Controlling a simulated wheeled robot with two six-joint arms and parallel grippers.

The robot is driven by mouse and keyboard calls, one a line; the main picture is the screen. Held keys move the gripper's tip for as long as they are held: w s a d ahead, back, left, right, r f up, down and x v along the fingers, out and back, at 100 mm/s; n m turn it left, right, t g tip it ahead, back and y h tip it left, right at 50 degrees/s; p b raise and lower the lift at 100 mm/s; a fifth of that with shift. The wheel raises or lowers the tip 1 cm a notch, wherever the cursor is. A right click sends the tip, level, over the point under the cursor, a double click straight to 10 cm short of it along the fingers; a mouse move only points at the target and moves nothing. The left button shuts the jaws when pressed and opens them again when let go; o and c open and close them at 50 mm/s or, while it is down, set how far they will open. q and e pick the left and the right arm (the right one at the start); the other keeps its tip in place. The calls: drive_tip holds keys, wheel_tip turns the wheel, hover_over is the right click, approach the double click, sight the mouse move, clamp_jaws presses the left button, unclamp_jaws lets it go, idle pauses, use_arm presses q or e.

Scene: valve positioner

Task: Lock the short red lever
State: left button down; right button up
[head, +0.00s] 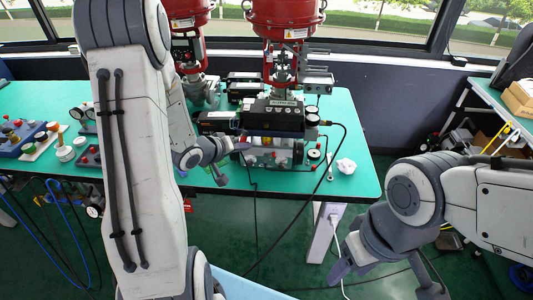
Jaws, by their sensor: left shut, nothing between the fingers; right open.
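The short red lever cannot be picked out with certainty; a small red part (187,206) shows just below the table's front edge, partly behind my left arm. The valve positioner (272,118) is a black box on a block with gauges, below a red actuator (285,18). My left gripper (232,163) is in front of the block's left side, over the table. It is shut and empty; whether it touches the block cannot be told. My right gripper (388,281) is open and empty, low in front of the table, pointing down.
The green table (345,190) carries panels with colored knobs (22,137) at the left and a white crumpled item (346,166) at the right. Black cables hang from the block over the front edge. A second bench (490,100) stands at the right, with floor between.

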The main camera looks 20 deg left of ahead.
use_arm(q)
approach(272, 152)
drive_tip(key=w, duration=0.4)
drive_tip(key=shift+w+d+f+p, duration=0.1)
drive_tip(key=shift+d+f+p, duration=0.1)
drive_tip(key=shift+d+f, duration=0.4)
drive_tip(key=shift+w+d+f+p, duration=0.2)
drive_tip(key=shift+d+f, duration=0.1)
drive_tip(key=shift+f, duration=0.5)
drive_tip(key=shift+s+a, duration=0.1)
